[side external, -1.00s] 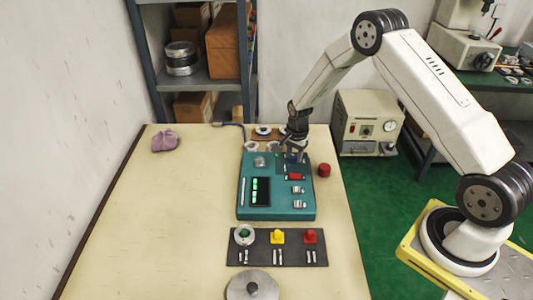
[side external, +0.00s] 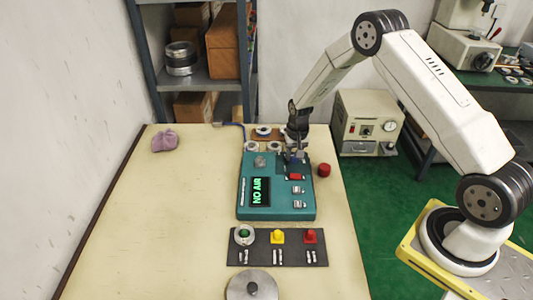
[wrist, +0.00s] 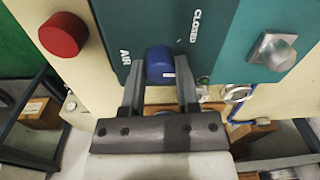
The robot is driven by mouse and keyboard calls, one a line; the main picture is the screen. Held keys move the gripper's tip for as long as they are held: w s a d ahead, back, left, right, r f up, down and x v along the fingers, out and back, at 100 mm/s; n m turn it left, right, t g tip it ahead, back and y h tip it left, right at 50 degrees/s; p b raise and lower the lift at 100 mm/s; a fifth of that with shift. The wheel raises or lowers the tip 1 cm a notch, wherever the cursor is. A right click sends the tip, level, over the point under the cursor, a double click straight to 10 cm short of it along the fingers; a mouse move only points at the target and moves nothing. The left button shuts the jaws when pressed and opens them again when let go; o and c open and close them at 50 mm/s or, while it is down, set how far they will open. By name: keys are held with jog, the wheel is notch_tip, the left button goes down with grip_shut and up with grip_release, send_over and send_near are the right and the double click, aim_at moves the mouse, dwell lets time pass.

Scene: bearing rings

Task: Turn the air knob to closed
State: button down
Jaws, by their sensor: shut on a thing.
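The air knob (wrist: 160,62) is a blue round knob on the teal panel (wrist: 220,40), with a small white mark low on its right side. In the wrist view the word AIR is printed to its left and CLOSED to its upper right. My gripper (wrist: 160,82) is shut on the knob, one finger on each side. In the side view my gripper (side external: 297,157) reaches down to the far right of the teal console (side external: 252,212) and mostly hides the knob. The console's display (side external: 260,192) reads NO AIR in green.
A red knob-like piece (side external: 324,170) stands right of the console. A dark mat (side external: 262,259) with a ring, yellow and red parts and pins lies in front, and a metal disc (side external: 252,287) nearer still. Several rings sit behind the console. The table's left side is mostly clear.

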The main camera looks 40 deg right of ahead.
jog(key=n, duration=0.4)
jog(key=shift+n, duration=0.4)
jog(key=n, duration=0.5)
jog(key=shift+w, duration=0.1)
jog(key=shift+c, duration=1.7)
grip_release()
jog(key=shift+r, duration=0.1)
jog(key=shift+d+r, duration=0.15)
jog(key=shift+r, duration=3.7)
jog(key=shift+r, duration=0.1)
